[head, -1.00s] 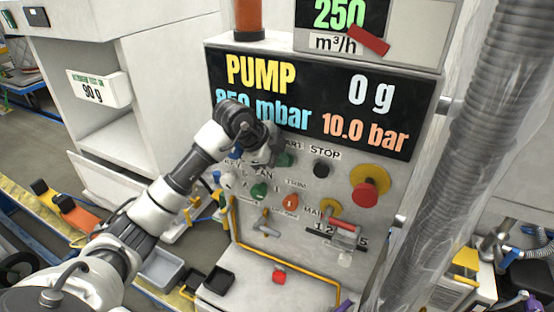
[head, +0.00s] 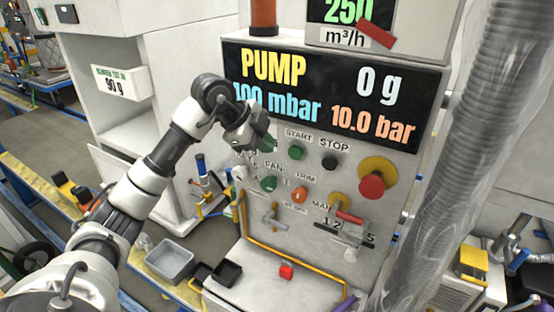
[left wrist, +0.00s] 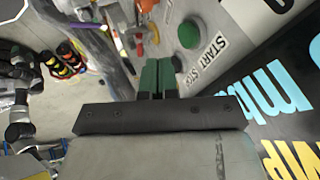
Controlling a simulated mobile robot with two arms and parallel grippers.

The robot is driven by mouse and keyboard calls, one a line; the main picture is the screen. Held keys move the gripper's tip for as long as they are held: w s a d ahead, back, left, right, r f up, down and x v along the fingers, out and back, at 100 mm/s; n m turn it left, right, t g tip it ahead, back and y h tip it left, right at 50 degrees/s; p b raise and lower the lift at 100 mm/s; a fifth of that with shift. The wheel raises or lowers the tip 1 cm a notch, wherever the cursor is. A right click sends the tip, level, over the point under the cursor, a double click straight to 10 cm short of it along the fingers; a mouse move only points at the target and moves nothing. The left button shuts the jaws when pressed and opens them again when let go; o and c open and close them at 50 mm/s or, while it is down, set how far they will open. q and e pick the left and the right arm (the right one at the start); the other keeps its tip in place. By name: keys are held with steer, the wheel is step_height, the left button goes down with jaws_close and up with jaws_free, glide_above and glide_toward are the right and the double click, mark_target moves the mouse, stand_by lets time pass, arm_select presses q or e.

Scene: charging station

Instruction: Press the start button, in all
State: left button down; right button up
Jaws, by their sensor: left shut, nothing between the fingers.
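The green start button (head: 296,152) is on the pump panel (head: 385,158), under the label START and left of the black stop button (head: 330,162). It also shows in the left wrist view (left wrist: 190,34), beyond my fingertips and to their right. My left gripper (head: 264,143) is shut and empty, just left of the start button in the head view and apart from it. Its green fingers (left wrist: 157,76) lie together in the wrist view. The display (head: 330,92) reads 100 mbar, 10.0 bar and 0 g. My right gripper is not in view.
A red emergency knob on a yellow base (head: 372,184) sits right of the buttons. Green and orange selector knobs (head: 299,195) and levers (head: 348,217) are below. A ribbed hose (head: 455,165) hangs at right. A grey bin (head: 169,260) stands at lower left.

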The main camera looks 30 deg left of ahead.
arm_select(q)
steer(key=v, duration=0.4)
steer(key=shift+s+d+b, duration=0.2)
steer(key=shift+d+b, duration=0.1)
steer(key=shift+b, duration=0.05)
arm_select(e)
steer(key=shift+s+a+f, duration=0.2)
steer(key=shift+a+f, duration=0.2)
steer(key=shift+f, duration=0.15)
arm_select(q)
steer(key=shift+s+r, duration=0.1)
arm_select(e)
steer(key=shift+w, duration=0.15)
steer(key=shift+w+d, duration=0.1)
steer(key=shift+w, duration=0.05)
